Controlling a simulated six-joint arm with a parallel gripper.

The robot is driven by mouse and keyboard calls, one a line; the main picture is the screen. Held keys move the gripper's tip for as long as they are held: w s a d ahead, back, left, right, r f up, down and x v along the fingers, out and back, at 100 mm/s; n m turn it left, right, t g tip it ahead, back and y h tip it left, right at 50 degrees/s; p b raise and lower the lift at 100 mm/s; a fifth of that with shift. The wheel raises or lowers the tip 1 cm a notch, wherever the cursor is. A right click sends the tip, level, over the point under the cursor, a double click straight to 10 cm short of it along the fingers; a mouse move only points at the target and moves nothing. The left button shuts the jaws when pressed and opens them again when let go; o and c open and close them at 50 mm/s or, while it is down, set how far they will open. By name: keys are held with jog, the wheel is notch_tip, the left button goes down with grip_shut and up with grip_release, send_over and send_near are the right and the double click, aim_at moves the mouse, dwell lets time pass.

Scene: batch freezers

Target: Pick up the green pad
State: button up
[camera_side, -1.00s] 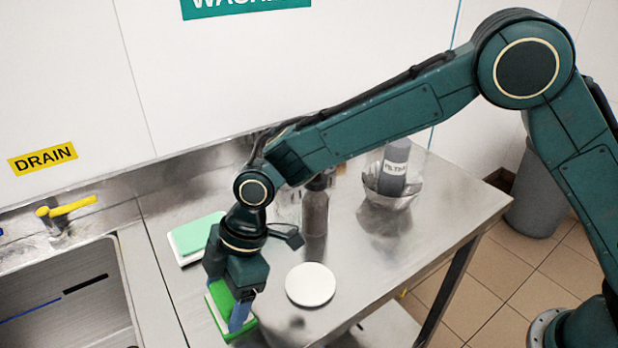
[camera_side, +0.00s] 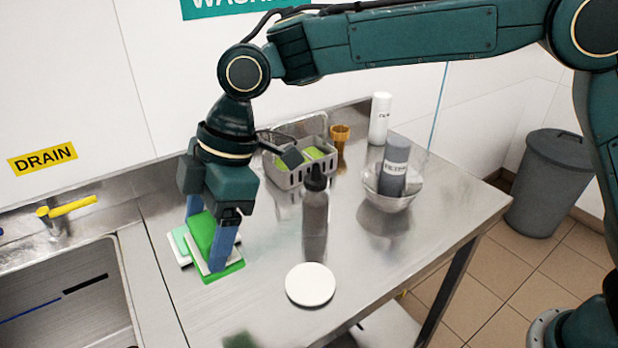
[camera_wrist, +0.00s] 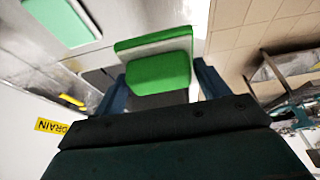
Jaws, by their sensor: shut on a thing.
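The green pad (camera_side: 202,232) is bright green with a white layer and a second green edge. My gripper (camera_side: 208,245) is shut on it, with the blue fingers on either side. The pad is tilted and held above the steel counter, with a dim green reflection below on the counter. In the wrist view the green pad (camera_wrist: 158,74) shows between the fingers, and its lower part is hidden by the gripper body. A paler green and white pad (camera_side: 180,240) lies on the counter behind it, partly covered in the side view; it also shows in the wrist view (camera_wrist: 60,20).
A round white disc (camera_side: 310,285) lies on the counter. The sink (camera_side: 60,300) is left.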

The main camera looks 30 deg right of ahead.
aim_at(206, 226)
jog(key=shift+r, duration=2.65)
jog(key=shift+w+d, duration=0.1)
